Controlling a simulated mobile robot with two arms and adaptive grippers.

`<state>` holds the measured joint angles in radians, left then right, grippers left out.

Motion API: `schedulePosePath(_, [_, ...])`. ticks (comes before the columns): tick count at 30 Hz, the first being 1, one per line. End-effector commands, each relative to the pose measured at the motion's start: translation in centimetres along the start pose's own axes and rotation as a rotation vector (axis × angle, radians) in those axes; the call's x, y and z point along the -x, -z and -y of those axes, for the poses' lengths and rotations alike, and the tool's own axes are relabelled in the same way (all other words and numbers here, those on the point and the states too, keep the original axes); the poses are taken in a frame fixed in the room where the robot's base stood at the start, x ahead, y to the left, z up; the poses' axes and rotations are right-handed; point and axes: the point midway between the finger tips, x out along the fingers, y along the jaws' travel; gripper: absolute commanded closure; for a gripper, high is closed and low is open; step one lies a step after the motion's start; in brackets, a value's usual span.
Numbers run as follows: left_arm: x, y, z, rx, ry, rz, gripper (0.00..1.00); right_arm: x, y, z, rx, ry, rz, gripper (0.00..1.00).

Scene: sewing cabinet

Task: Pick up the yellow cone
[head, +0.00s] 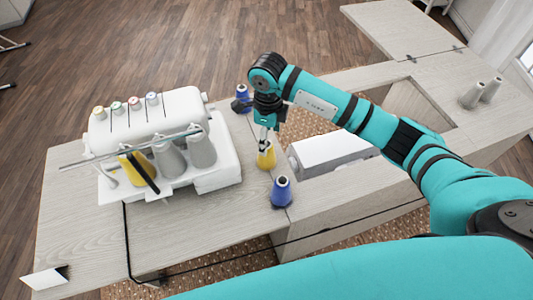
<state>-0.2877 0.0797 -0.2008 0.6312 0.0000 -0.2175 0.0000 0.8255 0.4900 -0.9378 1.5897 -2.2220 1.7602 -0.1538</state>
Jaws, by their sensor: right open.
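A yellow cone (266,157) stands upright on the pale wooden cabinet top (75,205), near the edge of the opening. My right gripper (265,137) points down right above it, with its fingertips close to the cone's narrow top. The gripper is open; I cannot tell whether the fingers touch the cone. A second yellow cone (132,168) sits on the white sewing machine (215,180) at the left, partly crossed by a dark bar. My left gripper is out of view.
A blue cone (281,193) stands just in front of the yellow one, and another blue cone (242,93) stands behind my gripper. A white box-like machine (330,150) sits in the opening at the right. Grey cones (472,96) stand far right. A black cable crosses the front.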

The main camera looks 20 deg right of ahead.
Motion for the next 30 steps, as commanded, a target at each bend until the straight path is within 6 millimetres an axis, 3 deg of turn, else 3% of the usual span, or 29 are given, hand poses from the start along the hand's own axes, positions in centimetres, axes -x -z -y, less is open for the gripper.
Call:
schedulePosePath(4, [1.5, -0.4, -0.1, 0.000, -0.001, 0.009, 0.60, -2.0, -0.2, -0.3, -0.001, -0.006, -0.004, 0.30])
schedulePosePath(9, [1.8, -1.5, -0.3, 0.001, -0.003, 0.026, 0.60, -4.1, -0.3, -0.1, -0.001, -0.002, -0.001, 0.30])
schedulePosePath(17, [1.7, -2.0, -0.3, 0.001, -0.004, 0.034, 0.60, -4.5, -0.3, -0.1, 0.001, 0.000, 0.000, 0.30])
schedulePosePath(30, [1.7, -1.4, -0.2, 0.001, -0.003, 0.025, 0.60, -4.4, -0.3, -0.1, 0.000, 0.000, 0.000, 0.86])
